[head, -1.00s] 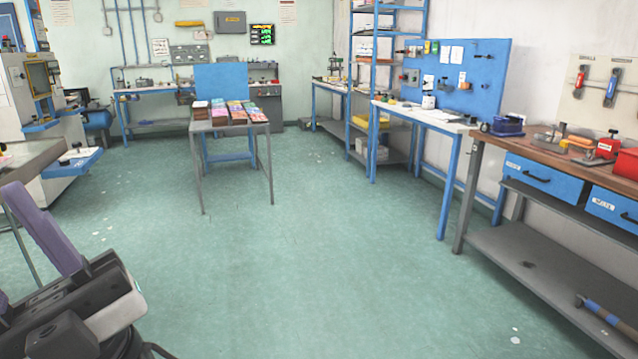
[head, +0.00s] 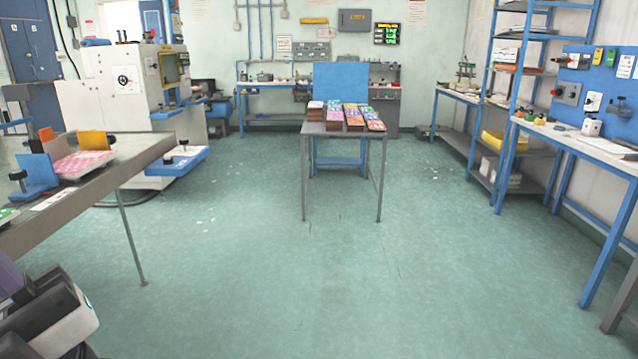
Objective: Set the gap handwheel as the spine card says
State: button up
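A large cream and grey machine (head: 120,98) stands at the left. A small round dark wheel or dial (head: 123,80) is on a white plate on its side; I cannot tell whether this is the gap handwheel. I cannot make out a spine card. A small white card (head: 54,199) lies on the grey table at the left, its text too small to read. Part of my own arm shows at the lower left corner, with no gripper fingers visible there, well apart from the machine.
The grey table (head: 125,165) at the left holds a blue clamp fixture (head: 38,176) and a pink patterned block (head: 83,163). A metal table (head: 312,128) with stacks of coloured books stands mid-room. Workbenches line the right side. The green floor (head: 300,270) between is clear.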

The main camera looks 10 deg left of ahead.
aim_at(122, 76)
jog(key=i+u, duration=0.3)
jog(key=i, duration=3.5)
jog(key=i+u, duration=0.2)
jog(key=i, duration=0.4)
jog(key=i+l+u, duration=0.15)
jog(key=i, duration=0.45)
jog(key=i+u, duration=0.9)
jog(key=i+l+u, duration=0.15)
jog(key=i+u, duration=0.25)
jog(key=i, duration=0.85)
jog(key=i+z, duration=0.25)
jog(key=i, duration=0.35)
jog(key=i+j+z, duration=0.25)
jog(key=i, duration=0.3)
jog(key=i+l+z, duration=0.1)
jog(key=i+z, duration=0.3)
jog(key=i, duration=0.15)
jog(key=i+z, duration=0.4)
jog(key=i+j, duration=0.05)
jog(key=i, duration=0.05)
